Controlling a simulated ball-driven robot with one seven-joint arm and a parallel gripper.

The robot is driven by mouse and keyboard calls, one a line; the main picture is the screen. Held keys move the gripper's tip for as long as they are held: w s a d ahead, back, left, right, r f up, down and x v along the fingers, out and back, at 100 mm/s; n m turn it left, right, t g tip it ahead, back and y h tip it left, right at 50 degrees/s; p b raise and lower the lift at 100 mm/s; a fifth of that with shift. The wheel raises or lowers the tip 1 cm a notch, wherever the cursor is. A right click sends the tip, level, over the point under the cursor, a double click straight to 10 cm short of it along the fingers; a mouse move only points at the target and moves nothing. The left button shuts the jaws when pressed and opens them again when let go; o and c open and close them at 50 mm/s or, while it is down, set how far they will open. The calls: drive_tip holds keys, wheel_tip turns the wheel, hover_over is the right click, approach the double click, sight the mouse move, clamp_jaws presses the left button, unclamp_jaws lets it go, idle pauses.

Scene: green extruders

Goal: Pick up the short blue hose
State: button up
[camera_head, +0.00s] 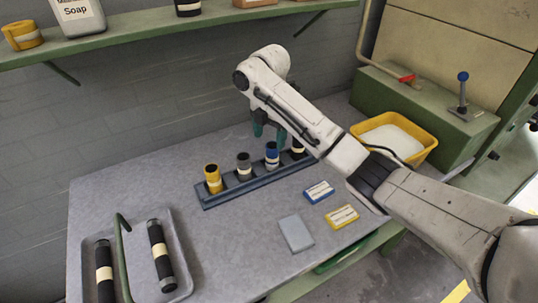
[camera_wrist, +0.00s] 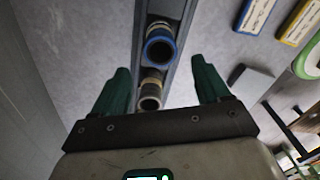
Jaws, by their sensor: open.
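The short blue hose (camera_head: 272,154) stands upright in a dark rack (camera_head: 222,197), between a grey hose (camera_head: 244,166) and a black hose (camera_head: 297,146). It has a blue top, a pale band and a grey lower part. My gripper (camera_head: 269,132) is open and empty, pointing down above the rack near the blue hose. In the wrist view the blue hose (camera_wrist: 160,47) shows its open round end just beyond the fingertips, roughly centred between the fingers. The grey hose (camera_wrist: 150,97) shows closer to the palm. My arm partly covers the black hose and the rack's right end.
A yellow hose (camera_head: 213,178) stands at the rack's left end. Blue (camera_head: 319,192) and yellow (camera_head: 342,217) boxes and a grey pad (camera_head: 296,233) lie in front. A tray (camera_head: 181,235) with two long black hoses is at left. A yellow bin (camera_head: 427,134) stands right.

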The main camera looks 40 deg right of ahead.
sight(269, 142)
wheel_tip(269, 142, down, 3)
drive_tip(key=shift+f, duration=0.1)
drive_tip(key=shift+s+d+f+p, duration=0.1)
drive_tip(key=shift+d+f+p, duration=0.15)
drive_tip(key=shift+f, duration=0.65)
drive_tip(key=shift+w+d+f+p, duration=0.1)
drive_tip(key=shift+f+p, duration=0.15)
drive_tip(key=shift+f, duration=0.6)
drive_tip(key=shift+s+d+f+p, duration=0.1)
drive_tip(key=shift+d+f+p, duration=0.15)
drive_tip(key=shift+f, duration=0.65)
drive_tip(key=c, duration=1.3)
